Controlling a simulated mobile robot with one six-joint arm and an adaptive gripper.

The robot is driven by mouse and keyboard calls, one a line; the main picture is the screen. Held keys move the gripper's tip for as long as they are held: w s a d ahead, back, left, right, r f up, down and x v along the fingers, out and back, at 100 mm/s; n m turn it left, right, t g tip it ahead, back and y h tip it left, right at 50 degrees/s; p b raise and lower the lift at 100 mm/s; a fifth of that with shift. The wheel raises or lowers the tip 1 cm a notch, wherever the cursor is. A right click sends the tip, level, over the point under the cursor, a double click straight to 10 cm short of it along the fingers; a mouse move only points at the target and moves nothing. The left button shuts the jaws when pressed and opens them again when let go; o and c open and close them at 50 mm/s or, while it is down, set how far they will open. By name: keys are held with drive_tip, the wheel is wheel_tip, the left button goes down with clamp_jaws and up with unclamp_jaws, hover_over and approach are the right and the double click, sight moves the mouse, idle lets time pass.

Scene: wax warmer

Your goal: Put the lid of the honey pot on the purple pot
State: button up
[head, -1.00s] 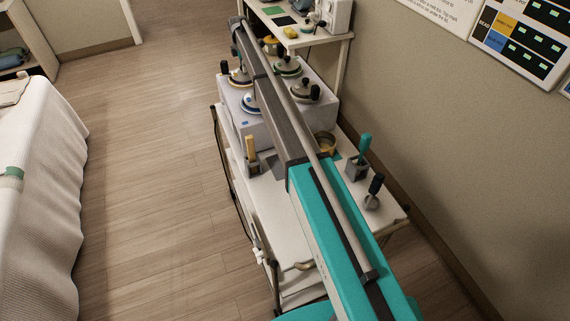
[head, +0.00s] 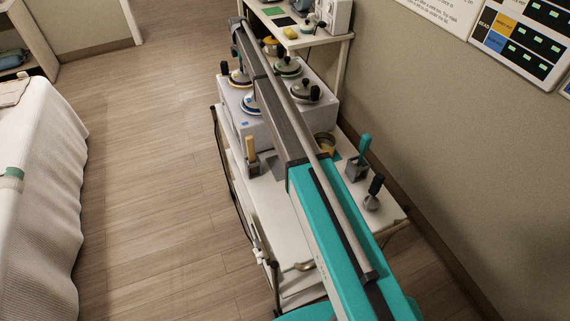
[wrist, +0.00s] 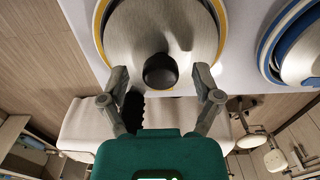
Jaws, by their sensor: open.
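The honey pot (wrist: 100,30), with a yellow rim, fills the top of the wrist view under its metal lid (wrist: 135,35) with a black knob (wrist: 160,70). The pot's lid (head: 240,80) also shows at the left of the warmer in the head view. My gripper (wrist: 160,74) is open, one finger on each side of the knob in the picture; I cannot tell whether they touch it. A lidded pot (head: 306,92) at the warmer's right has a dark rim; I cannot tell if it is purple. My arm hides part of the warmer.
A blue-rimmed lidded pot (head: 251,106) and a green-rimmed one (head: 288,68) share the white warmer (head: 247,128). Holders with a yellow stick (head: 250,146) and a teal-handled tool (head: 364,145) stand on the cart. A shelf (head: 322,40) and the wall lie behind.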

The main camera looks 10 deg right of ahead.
drive_tip(key=shift+r+p, duration=0.4)
drive_tip(key=shift+p, duration=0.05)
drive_tip(key=shift+r+p, duration=3.45)
drive_tip(key=shift+r, duration=0.05)
drive_tip(key=shift+r, duration=0.1)
drive_tip(key=s+d+m, duration=0.4)
drive_tip(key=s+m, duration=0.3)
drive_tip(key=s, duration=1.2)
drive_tip(key=s+d+m, duration=0.4)
drive_tip(key=s+m, duration=0.2)
drive_tip(key=s, duration=1.4)
drive_tip(key=s+d+m, duration=0.4)
drive_tip(key=s+m, duration=0.3)
drive_tip(key=s, duration=1.2)
wheel_tip(320, 180, down, 9)
drive_tip(key=s+b, duration=0.2)
drive_tip(key=b, duration=0.7)
drive_tip(key=shift+s+a+f, duration=0.15)
drive_tip(key=shift+s+f, duration=0.05)
drive_tip(key=shift+s, duration=0.1)
